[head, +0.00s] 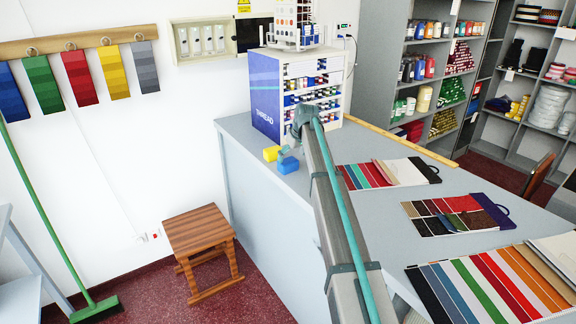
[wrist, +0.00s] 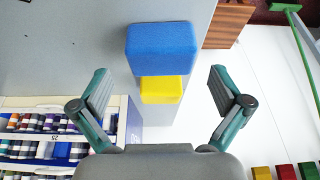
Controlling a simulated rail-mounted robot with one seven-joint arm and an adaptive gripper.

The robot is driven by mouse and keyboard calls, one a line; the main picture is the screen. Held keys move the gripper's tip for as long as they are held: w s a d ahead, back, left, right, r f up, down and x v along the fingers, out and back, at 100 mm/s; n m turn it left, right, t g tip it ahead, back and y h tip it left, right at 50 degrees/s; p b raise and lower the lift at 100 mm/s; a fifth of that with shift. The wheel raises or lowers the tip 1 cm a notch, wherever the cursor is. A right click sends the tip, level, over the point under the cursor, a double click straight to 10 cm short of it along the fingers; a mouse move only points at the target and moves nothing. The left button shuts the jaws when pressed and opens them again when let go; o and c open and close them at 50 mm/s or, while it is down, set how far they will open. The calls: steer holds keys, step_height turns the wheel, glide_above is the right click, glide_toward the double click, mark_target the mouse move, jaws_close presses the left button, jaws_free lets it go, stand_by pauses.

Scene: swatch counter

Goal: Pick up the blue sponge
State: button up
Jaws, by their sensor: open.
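The blue sponge (head: 288,165) is a small block on the grey counter, near its left edge. It is large in the wrist view (wrist: 161,48), just beyond my fingertips and roughly centred between them. A yellow sponge (head: 271,154) lies right behind it; in the wrist view the yellow sponge (wrist: 161,90) shows just below the blue one, and I cannot tell whether they touch. My gripper (wrist: 160,75) has its two teal fingers spread wide with nothing between them. In the head view my arm hides most of the gripper.
A thread cabinet (head: 265,95) stands on the counter (head: 240,150) just behind the sponges. Fabric swatch cards (head: 455,215) lie to the right. A wooden stool (head: 197,232) is on the floor left of the counter. A green broom (head: 55,215) leans on the wall.

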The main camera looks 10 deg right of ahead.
mark_target(288, 160)
steer(key=shift+p+x, duration=1.1)
steer(key=shift+x, duration=1.45)
steer(key=shift+a, duration=0.1)
steer(key=c, duration=0.8)
steer(key=shift+o, duration=0.2)
steer(key=shift+r, duration=0.2)
steer(key=shift+w+r+b, duration=0.1)
steer(key=shift+r+b, duration=0.2)
steer(key=shift+r, duration=0.25)
steer(key=s+d+r+b, duration=0.2)
steer(key=s+r+b, duration=0.3)
steer(key=s+r, duration=0.6)
steer(key=s, duration=0.3)
steer(key=shift+d+r, duration=0.2)
steer(key=shift+r, duration=0.1)
